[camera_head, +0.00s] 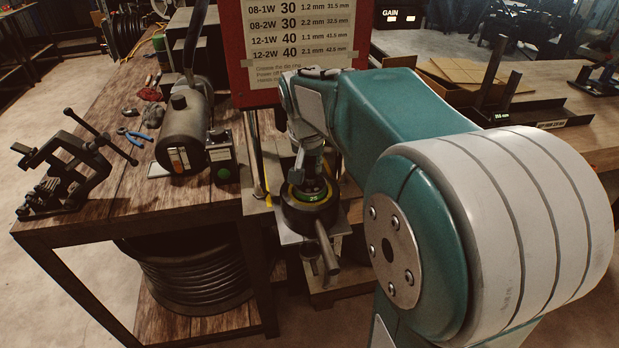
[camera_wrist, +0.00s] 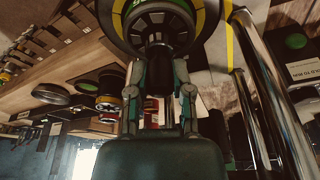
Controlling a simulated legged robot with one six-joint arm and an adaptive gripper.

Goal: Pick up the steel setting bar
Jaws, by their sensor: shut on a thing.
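My gripper (camera_head: 309,172) is at the crimper head below the red sign panel. In the wrist view my gripper (camera_wrist: 159,70) has its two fingers on either side of a dark cylindrical piece (camera_wrist: 158,55) and is shut on it. That piece sits at the middle of a round crimper head (camera_wrist: 206,22) with a yellow ring; the same head (camera_head: 310,214) shows a green "25" mark in the head view. I cannot tell whether the piece is fixed to it. An upright dark bar (camera_head: 492,65) stands at the right bench; I cannot tell whether it is the setting bar.
On the wooden bench (camera_head: 110,205) at left are a vise (camera_head: 70,165), blue pliers (camera_head: 135,136) and a dark cylinder motor (camera_head: 182,130). Shiny posts (camera_wrist: 270,95) stand close at right in the wrist view.

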